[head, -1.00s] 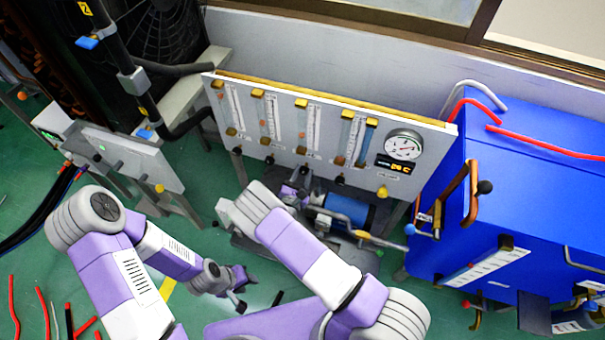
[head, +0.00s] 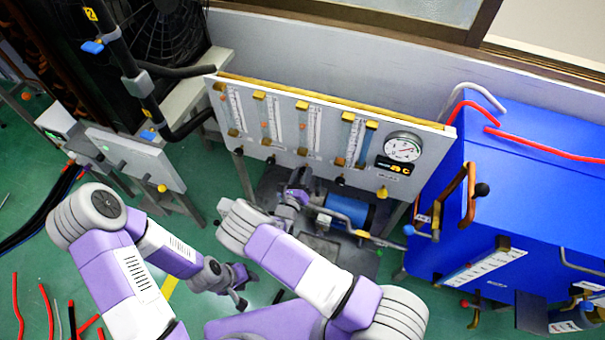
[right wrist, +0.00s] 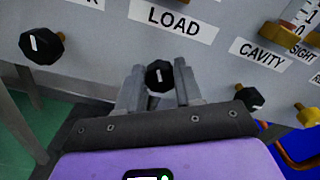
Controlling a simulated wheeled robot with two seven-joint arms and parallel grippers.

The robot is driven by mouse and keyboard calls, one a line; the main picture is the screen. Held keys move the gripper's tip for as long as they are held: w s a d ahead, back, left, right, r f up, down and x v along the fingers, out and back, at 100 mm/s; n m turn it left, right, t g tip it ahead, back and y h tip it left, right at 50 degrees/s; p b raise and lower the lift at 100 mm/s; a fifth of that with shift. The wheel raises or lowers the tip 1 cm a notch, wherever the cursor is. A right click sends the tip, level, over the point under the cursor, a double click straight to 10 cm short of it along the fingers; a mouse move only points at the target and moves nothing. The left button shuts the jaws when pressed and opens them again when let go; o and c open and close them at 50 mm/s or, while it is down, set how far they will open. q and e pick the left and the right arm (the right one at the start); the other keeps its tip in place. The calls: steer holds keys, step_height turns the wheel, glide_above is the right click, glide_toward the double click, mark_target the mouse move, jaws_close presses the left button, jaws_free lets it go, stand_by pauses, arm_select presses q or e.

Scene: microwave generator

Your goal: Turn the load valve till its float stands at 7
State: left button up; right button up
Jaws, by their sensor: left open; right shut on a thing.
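The load valve is a black knob (right wrist: 160,75) with a white pointer mark, below the LOAD label on the grey panel (head: 285,150). The pointer stands nearly upright in the right wrist view. My right gripper (right wrist: 157,90) is shut on this knob, with one finger at each side. In the head view my right gripper (head: 299,184) is at the panel's lower edge, partly hidden by my arm. The load float tube (head: 308,125) is the third from the left; its float is too small to read against the scale. My left gripper (head: 241,294) is open and empty, low over the floor.
The CAVITY knob (right wrist: 250,97) and a yellow knob (right wrist: 308,115) are to the right of the load knob. Another black knob (right wrist: 42,47) is to its left. A dial gauge (head: 403,148) and a blue cabinet (head: 530,180) are further right. A pump (head: 345,212) sits below the panel.

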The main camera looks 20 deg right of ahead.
steer(key=shift+f+n, duration=0.1)
steer(key=shift+n, duration=0.3)
steer(key=o, duration=1)
steer(key=shift+o, duration=0.2)
steer(key=shift+s, duration=0.1)
steer(key=p+v, duration=0.2)
steer(key=v, duration=0.5)
steer(key=shift+s+a, duration=0.15)
steer(key=shift+s, duration=0.05)
